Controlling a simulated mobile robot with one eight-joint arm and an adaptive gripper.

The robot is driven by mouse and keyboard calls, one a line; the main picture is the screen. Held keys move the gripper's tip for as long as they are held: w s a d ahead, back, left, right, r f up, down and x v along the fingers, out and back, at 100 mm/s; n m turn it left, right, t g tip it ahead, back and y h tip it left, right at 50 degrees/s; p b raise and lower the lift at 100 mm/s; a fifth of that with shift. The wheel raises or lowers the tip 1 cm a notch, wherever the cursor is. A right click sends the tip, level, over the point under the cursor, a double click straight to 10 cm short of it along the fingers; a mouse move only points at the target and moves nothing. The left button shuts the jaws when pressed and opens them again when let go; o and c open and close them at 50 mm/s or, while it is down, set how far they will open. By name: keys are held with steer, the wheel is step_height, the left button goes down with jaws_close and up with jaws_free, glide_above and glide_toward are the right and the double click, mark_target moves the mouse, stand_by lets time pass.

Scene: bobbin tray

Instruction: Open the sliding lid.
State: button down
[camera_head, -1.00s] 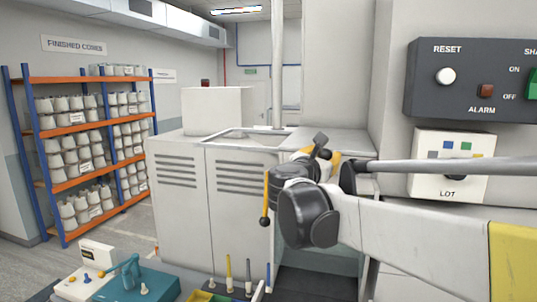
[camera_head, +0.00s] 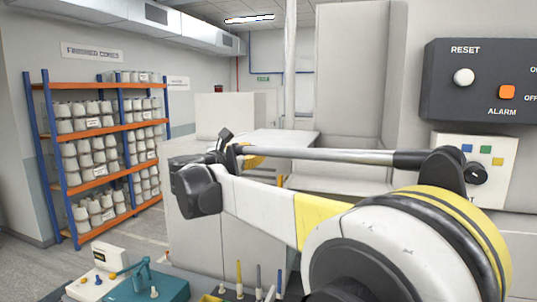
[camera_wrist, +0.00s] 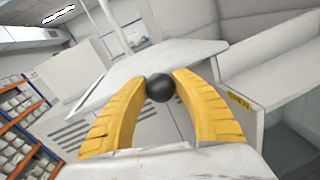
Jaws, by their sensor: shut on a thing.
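My gripper's two yellow fingers (camera_wrist: 158,100) are shut around a round black knob (camera_wrist: 160,88) in the wrist view. Just beyond the knob lies a pale flat panel, which looks like the sliding lid (camera_wrist: 150,66). In the head view the pale top panel (camera_head: 285,138) shows behind my arm. One yellow finger of my gripper (camera_head: 253,161) shows there, but the knob is hidden by my arm. I cannot tell how far the lid is open.
A grey control box (camera_head: 480,80) with a lit orange ALARM button is at the right. A teal unit (camera_head: 145,287) and several upright handles stand low in front. A shelf of white cones (camera_head: 100,150) is at the back left.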

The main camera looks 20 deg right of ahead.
steer(key=shift+w+a, duration=0.5)
steer(key=shift+a, duration=0.25)
steer(key=c, duration=1)
jaws_free()
steer(key=v, duration=1.2)
